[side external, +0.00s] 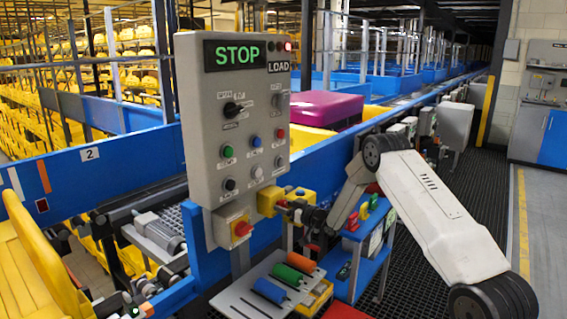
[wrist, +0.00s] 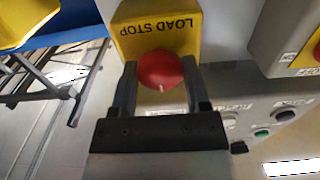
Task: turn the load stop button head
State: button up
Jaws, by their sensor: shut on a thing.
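The load stop box is yellow (side external: 267,201), mounted low on the right side of the grey control panel. In the wrist view the box (wrist: 187,42) appears upside down with "LOAD STOP" lettering. Its round red button head (wrist: 162,69) has a small pale mark on its edge. My gripper (wrist: 160,78) has one finger on each side of the red head and is shut on it. In the side view my gripper (side external: 284,205) reaches the box from the right and mostly hides the head.
The grey control panel (side external: 205,125) shows a lit green STOP sign. Another red button (side external: 241,229) sits below it. A tray (side external: 233,299) with blue, green and orange handles lies below. A blue stand (side external: 372,260) is beneath my arm. A purple tote (side external: 325,109) sits behind.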

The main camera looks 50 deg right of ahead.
jog(key=shift+m, duration=0.5)
jog(key=m, duration=0.2)
jog(key=shift+m, duration=2.1)
jog(key=o, duration=1.3)
jog(key=shift+s, duration=0.15)
jog(key=shift+s, duration=3.8)
